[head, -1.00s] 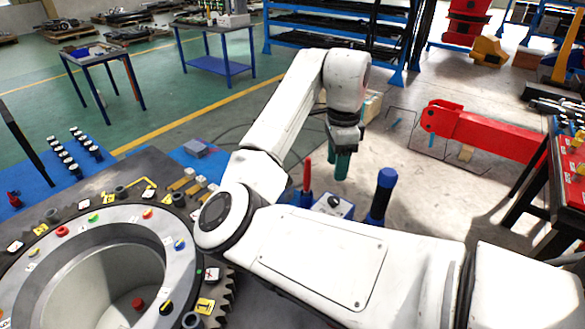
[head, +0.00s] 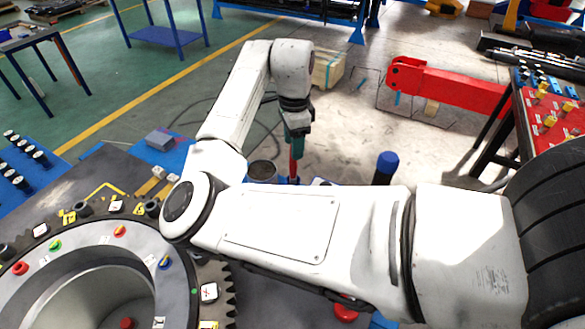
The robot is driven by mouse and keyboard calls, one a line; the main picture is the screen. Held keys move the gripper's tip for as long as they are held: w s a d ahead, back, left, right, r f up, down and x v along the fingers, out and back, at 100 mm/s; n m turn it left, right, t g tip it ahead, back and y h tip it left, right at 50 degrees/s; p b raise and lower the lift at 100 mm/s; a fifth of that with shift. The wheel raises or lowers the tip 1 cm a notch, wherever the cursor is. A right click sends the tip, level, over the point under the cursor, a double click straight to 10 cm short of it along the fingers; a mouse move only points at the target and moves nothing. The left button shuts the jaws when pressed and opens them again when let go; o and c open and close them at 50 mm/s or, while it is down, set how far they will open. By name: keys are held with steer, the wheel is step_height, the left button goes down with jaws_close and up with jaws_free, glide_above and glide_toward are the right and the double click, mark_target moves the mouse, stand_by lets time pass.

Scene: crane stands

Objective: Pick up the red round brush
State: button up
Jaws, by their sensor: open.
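A thin red upright shape, which I take to be the red round brush (head: 293,163), stands at a blue base just beyond my forearm. Only part of it shows; my arm hides what is lower. My gripper (head: 297,130), with teal fingers, points down right over the top of this red shape. The jaws are open. The fingers overlap the top of the red shape in the picture, and I cannot tell whether it is between them or behind them.
A blue-topped dark handle (head: 386,166) stands to the right of the gripper. A dark round cup (head: 262,171) is close on the left. A large toothed ring (head: 60,262) with coloured knobs fills the lower left. A red crane arm (head: 450,88) lies at the right.

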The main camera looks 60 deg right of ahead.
steer(key=p, duration=0.1)
glide_above(293, 177)
steer(key=f, duration=0.5)
steer(key=shift+w+d, duration=0.2)
steer(key=shift+d, duration=0.2)
steer(key=shift+c, duration=0.3)
steer(key=shift+r, duration=0.1)
jaws_close()
